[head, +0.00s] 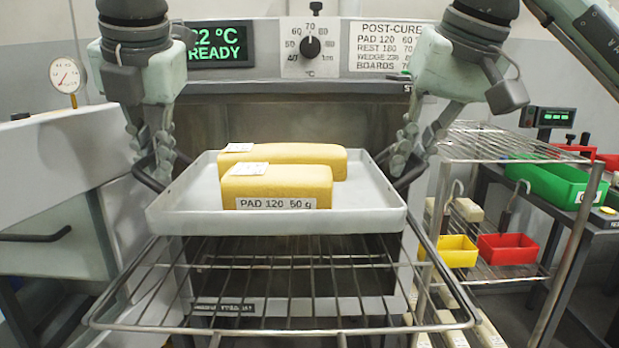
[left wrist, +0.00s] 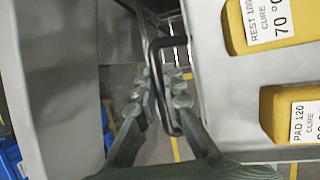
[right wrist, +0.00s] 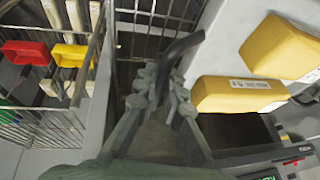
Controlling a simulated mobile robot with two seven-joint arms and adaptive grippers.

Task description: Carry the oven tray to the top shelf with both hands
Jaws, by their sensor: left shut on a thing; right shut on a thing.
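The oven tray (head: 280,222) is a shallow light grey tray, about level above a wire rack (head: 290,295), in front of the oven. It carries two yellow foam blocks; the front block (head: 277,183) reads "PAD 120 50 g", and the rear block (head: 325,155) is partly hidden behind it. My left gripper (head: 160,165) is shut on the tray's dark left handle, which shows in the left wrist view (left wrist: 157,85). My right gripper (head: 405,165) is shut on the right handle, which shows in the right wrist view (right wrist: 175,62). Whether the tray touches the rack is unclear.
A wire shelf cart (head: 500,147) stands at the right, its top shelf bare. Yellow (head: 455,250) and red (head: 508,248) bins sit lower on it. A green bin (head: 555,182) is on a bench beyond. The open oven door (head: 60,225) is at the left.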

